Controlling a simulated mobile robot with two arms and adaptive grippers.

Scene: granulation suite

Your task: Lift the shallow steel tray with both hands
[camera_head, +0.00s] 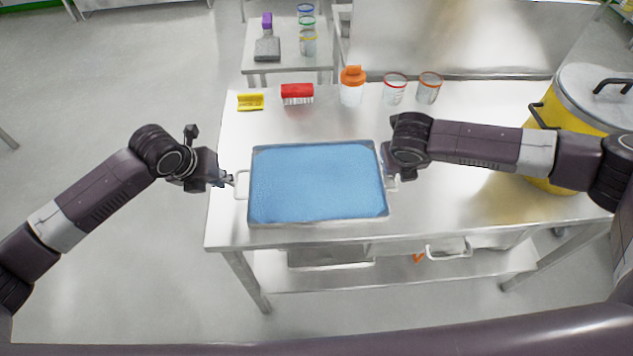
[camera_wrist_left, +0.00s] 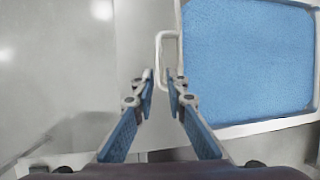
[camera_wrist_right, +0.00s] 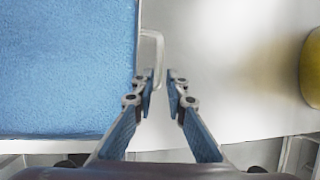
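The shallow steel tray (camera_head: 318,222), filled level with blue granular material, lies flat on the steel table. It has a loop handle at each short side. My left gripper (camera_head: 231,180) is at the left handle (camera_head: 241,187). In the left wrist view its fingers (camera_wrist_left: 160,75) are apart, with the handle's outer bar in line between the tips. My right gripper (camera_wrist_right: 160,75) is at the right handle (camera_wrist_right: 158,45), fingers also apart, with that bar between or just beyond the tips. Contact cannot be told. In the head view my right arm partly hides the right handle.
Along the table's back stand a yellow item (camera_head: 250,102), a red-topped item (camera_head: 297,93), an orange-lidded jar (camera_head: 352,88) and two clear containers (camera_head: 395,90) (camera_head: 429,88). A yellow drum (camera_head: 550,180) stands at right, behind my right arm. The table (camera_head: 460,215) is bare right of the tray.

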